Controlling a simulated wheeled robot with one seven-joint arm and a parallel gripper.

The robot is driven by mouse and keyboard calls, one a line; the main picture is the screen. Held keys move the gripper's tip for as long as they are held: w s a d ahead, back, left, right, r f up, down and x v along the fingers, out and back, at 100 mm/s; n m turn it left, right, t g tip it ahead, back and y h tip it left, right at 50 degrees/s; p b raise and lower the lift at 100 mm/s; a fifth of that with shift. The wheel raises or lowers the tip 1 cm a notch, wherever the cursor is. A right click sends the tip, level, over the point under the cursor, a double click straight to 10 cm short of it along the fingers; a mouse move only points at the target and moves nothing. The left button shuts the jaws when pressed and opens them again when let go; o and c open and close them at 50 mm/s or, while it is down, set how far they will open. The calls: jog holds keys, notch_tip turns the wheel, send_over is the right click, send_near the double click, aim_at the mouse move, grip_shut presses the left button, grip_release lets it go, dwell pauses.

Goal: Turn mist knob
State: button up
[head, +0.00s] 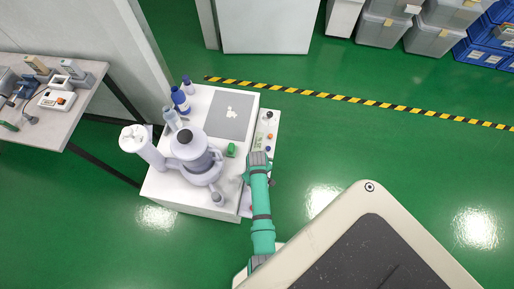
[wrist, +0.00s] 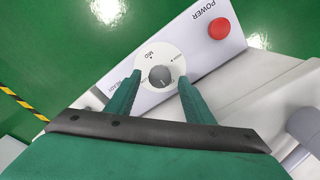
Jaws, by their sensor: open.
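The mist knob (wrist: 160,77) is a dark grey round knob on a white dial disc with small printed marks, one reading MID. The disc sits on a light panel (wrist: 207,62) seen in the wrist view. My gripper (wrist: 158,84) is open, with one green finger on the left side of the knob and one on the right. I cannot tell whether either finger touches it. In the head view my green arm (head: 261,215) reaches to the front of the white table, and the knob cannot be made out there.
A red button (wrist: 219,29) marked POWER is on the same panel, up and right of the dial. In the head view a white table (head: 209,97) holds a grey mat (head: 219,124), bottles (head: 180,99) and a grey device (head: 193,153). Green floor is open to the right.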

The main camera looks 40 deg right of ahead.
jog(key=shift+s+f, duration=0.1)
jog(key=shift+f, duration=0.3)
jog(key=shift+c, duration=0.3)
jog(key=c, duration=1)
